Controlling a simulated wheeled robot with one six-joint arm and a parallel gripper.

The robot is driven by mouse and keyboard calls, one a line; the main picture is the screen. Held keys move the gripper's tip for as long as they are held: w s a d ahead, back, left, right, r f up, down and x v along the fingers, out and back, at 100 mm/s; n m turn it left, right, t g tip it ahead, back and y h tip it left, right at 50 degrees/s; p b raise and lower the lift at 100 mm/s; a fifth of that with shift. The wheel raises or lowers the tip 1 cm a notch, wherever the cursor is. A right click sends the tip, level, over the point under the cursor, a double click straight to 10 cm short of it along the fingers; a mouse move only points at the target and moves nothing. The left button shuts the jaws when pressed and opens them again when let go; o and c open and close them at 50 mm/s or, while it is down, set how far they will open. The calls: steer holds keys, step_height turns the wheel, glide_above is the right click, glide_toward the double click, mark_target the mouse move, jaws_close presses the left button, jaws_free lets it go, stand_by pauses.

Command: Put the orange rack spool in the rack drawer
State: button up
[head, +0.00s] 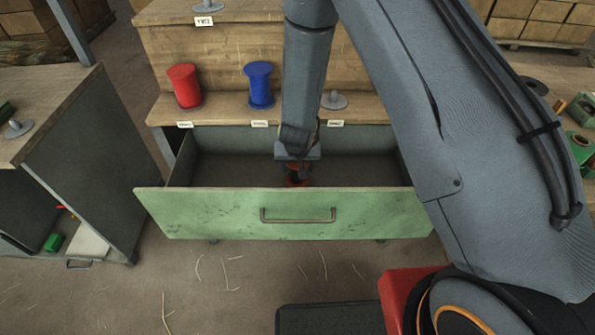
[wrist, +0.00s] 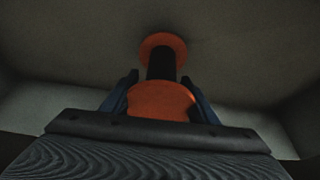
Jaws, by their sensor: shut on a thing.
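The orange spool (wrist: 162,98) is between the fingers of my gripper (wrist: 160,95) in the wrist view, with its dark core between two orange flanges. In the head view a small part of the spool (head: 296,181) shows under my gripper (head: 298,172), inside the open rack drawer. The drawer has a green front (head: 230,213) with a metal handle and a dark grey inside. My gripper is shut on the spool and points down into the drawer. I cannot tell whether the spool touches the drawer floor.
Above the drawer, a red spool (head: 185,86) and a blue spool (head: 259,85) stand on the wooden rack shelf, with an empty-looking peg (head: 334,100) to their right. A workbench (head: 60,130) stands at the left. The drawer is otherwise bare where visible.

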mark_target(297, 167)
steer(key=shift+f, duration=1)
steer(key=shift+f, duration=0.1)
steer(key=o, duration=1)
steer(key=shift+o, duration=0.2)
steer(key=p+v, duration=0.1)
steer(key=v, duration=1.1)
steer(key=shift+d+r, duration=0.1)
steer(key=shift+r, duration=0.25)
steer(key=s+d+r+g, duration=0.4)
steer(key=s+d+r, duration=1.2)
steer(key=s+r, duration=0.2)
steer(key=shift+s+d+r, duration=0.2)
steer(key=shift+s+d, duration=0.2)
steer(key=shift+s, duration=0.25)
